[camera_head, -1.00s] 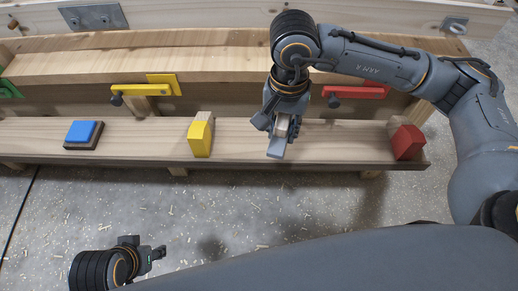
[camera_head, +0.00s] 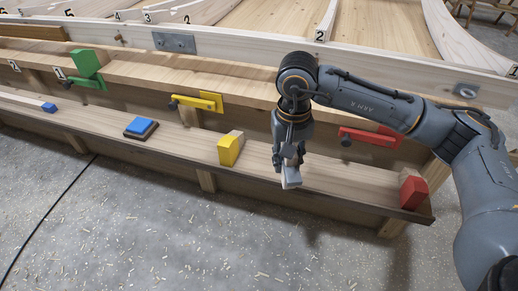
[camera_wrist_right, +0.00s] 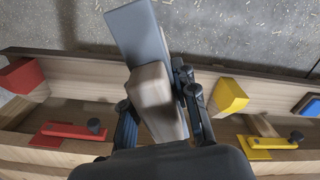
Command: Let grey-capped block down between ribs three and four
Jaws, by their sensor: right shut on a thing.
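My right gripper (camera_head: 290,162) is shut on the grey-capped block (camera_head: 291,179), holding it in front of the work surface, above the low shelf. In the right wrist view the block's wooden body (camera_wrist_right: 152,88) is between the fingers (camera_wrist_right: 160,106), with its long grey cap (camera_wrist_right: 137,32) pointing away from the wrist. Curved pale ribs stand on the boat-like frame at the back, with number labels along its front board: a 2 (camera_head: 320,35), a 1 (camera_head: 514,71), and a 3 (camera_head: 147,18) at the upper left; other labels there are small. My left gripper is out of view.
The low shelf (camera_head: 75,118) holds a blue-topped block (camera_head: 141,126), a yellow-capped block (camera_head: 228,151), a red-capped block (camera_head: 412,190) and a small blue piece (camera_head: 49,107). A green block (camera_head: 88,63) stands on the upper ledge. Yellow (camera_head: 200,101) and red (camera_head: 368,137) clamps stick out.

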